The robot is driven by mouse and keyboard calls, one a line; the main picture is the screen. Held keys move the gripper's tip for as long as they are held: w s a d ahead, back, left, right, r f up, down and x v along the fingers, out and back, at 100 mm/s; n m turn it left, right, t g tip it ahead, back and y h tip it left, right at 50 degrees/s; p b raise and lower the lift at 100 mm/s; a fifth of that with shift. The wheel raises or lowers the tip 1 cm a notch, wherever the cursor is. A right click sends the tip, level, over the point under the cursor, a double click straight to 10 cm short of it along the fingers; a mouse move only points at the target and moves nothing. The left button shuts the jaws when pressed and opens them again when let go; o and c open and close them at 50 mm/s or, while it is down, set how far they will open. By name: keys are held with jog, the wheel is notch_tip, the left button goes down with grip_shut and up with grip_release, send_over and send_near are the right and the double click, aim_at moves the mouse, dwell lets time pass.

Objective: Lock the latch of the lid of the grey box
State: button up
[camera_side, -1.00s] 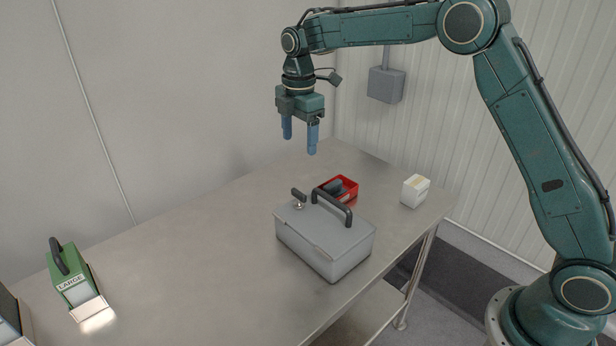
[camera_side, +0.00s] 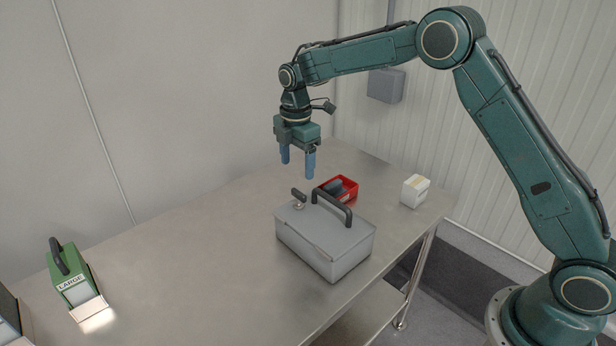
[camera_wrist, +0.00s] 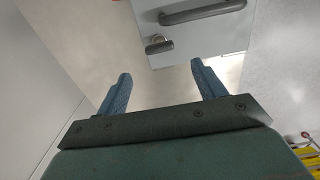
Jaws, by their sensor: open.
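The grey box (camera_side: 323,246) stands on the metal table with its lid (camera_side: 325,224) down. A dark arched handle (camera_side: 333,205) is on the lid. The latch (camera_side: 299,197), a short dark lever on a light round pivot, is near the lid's far left edge. In the wrist view the latch (camera_wrist: 159,45) and handle (camera_wrist: 203,12) show at the top, beyond the fingers. My gripper (camera_side: 298,166) is open and empty, with blue fingers pointing down, above the far side of the box and apart from the latch. It also shows in the wrist view (camera_wrist: 160,78).
A red bin (camera_side: 347,189) with a dark item in it stands just behind the box. A white carton (camera_side: 415,190) is to the right, near the table edge. A green case marked LARGE (camera_side: 72,272) stands far left. The table between is clear.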

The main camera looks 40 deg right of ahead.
aim_at(298, 193)
jog(key=shift+f, duration=4)
jog(key=shift+c, duration=0.4)
jog(key=c, duration=0.9)
